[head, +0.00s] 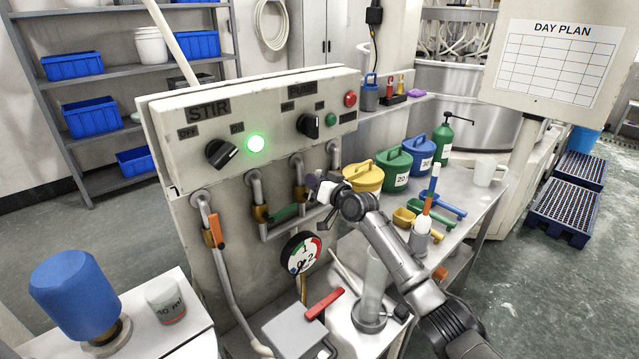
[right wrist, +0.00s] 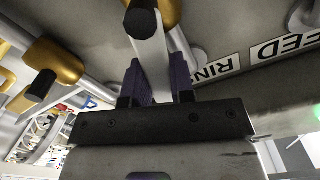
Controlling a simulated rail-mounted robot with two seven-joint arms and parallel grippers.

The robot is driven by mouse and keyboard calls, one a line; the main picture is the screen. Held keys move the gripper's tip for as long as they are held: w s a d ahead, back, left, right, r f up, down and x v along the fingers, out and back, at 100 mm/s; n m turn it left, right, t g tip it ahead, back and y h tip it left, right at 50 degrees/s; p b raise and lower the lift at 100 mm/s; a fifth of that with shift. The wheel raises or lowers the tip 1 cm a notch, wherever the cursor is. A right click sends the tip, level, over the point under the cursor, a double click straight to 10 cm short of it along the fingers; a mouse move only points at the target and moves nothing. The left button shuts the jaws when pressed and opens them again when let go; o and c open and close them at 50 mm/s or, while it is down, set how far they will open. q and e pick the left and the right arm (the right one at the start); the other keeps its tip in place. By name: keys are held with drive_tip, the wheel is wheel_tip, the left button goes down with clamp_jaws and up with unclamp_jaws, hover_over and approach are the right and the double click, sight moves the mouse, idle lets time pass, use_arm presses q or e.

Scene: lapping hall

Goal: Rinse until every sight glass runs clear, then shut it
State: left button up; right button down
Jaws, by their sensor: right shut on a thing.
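My right gripper (head: 322,190) is at the front of the control panel, at a valve on the rightmost pipes. In the right wrist view its purple fingers (right wrist: 160,82) are shut on a white valve handle (right wrist: 150,50) with a dark end. A label beginning "RIN" is beside it, next to one ending "EED". An orange valve handle (head: 216,231) hangs down at the left pipe, and a green valve handle (head: 285,215) lies slanted at the middle pipe. I cannot clearly make out any sight glass or its clarity. My left gripper is not in view.
The panel (head: 255,125) has a lit green lamp (head: 256,142) and STIR and PUMP knobs. Yellow, green and blue cans crowd the bench right of my right gripper.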

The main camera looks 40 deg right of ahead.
drive_tip(key=n, duration=0.1)
drive_tip(key=a+n+p, duration=0.1)
drive_tip(key=n, duration=0.1)
drive_tip(key=shift+a+r, duration=0.25)
drive_tip(key=shift+a, duration=0.05)
drive_tip(key=shift+a+n, duration=0.15)
drive_tip(key=shift+n, duration=0.35)
drive_tip(key=c, duration=1)
unclamp_jaws()
drive_tip(key=shift+o, duration=0.2)
